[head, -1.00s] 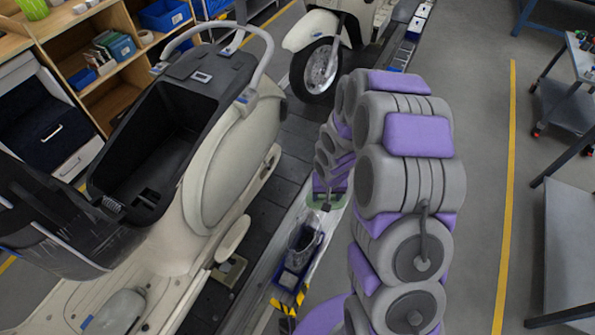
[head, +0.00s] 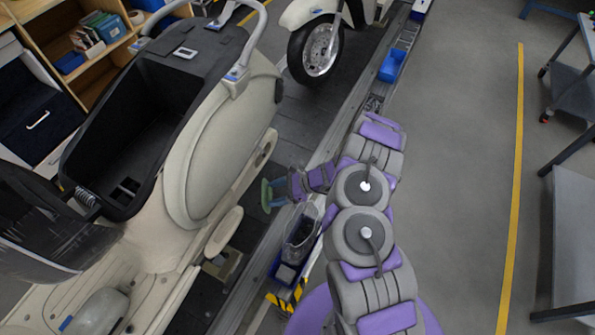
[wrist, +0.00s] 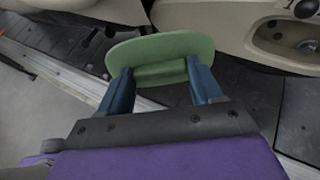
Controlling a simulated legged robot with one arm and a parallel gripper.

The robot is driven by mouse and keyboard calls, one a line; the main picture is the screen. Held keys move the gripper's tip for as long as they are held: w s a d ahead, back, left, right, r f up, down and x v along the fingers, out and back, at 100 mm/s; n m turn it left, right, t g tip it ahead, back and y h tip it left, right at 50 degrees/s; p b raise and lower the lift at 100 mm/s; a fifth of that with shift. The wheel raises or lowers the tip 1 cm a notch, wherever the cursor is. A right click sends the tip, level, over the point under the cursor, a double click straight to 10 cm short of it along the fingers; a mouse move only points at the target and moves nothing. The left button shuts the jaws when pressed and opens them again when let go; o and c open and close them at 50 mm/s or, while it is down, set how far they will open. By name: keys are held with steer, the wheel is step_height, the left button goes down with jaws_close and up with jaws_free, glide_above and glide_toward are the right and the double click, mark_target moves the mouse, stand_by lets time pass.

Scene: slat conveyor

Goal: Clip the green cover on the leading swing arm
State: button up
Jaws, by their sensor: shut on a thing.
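My gripper (head: 277,191) is shut on the green cover (head: 266,195), low beside the near cream scooter (head: 222,150). In the wrist view the cover (wrist: 160,50) is a rounded green plate held upright between two blue fingers. A cream housing (wrist: 262,37) with a round recess and a dark bolt is at the upper right there, apart from the cover. In the head view a cream housing (head: 258,160) shows below the scooter's side panel, left of and above the cover. I cannot tell for sure that it is the swing arm.
Dark conveyor slats (head: 290,135) run under the scooters, with a metal edge rail (head: 357,100). A blue tray (head: 288,272) with a clear part sits on the rail beside my arm. A blue bin (head: 392,65) stands farther along. The floor (head: 460,150) on the right is clear.

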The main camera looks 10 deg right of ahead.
steer(key=w+d+f+m+t+y+b, duration=0.1)
steer(key=w+d+f+m+t, duration=0.1)
steer(key=w+d+m+t, duration=0.3)
steer(key=w+d+f+m+t+b, duration=0.1)
steer(key=w+d+f+t, duration=0.2)
steer(key=w, duration=0.4)
steer(key=w+a+r+b, duration=0.1)
steer(key=w+a, duration=0.2)
steer(key=a, duration=0.3)
steer(key=shift+w+a+r, duration=0.15)
steer(key=shift+w+r, duration=0.05)
steer(key=shift+w, duration=0.2)
steer(key=shift+w+a, duration=0.35)
steer(key=shift+a, duration=0.15)
stand_by(0.5)
steer(key=shift+w+a, duration=0.3)
steer(key=shift+a, duration=0.25)
steer(key=shift+w+a, duration=0.1)
steer(key=shift+w, duration=0.05)
stand_by(0.7)
steer(key=shift+r, duration=0.1)
steer(key=o, duration=1.1)
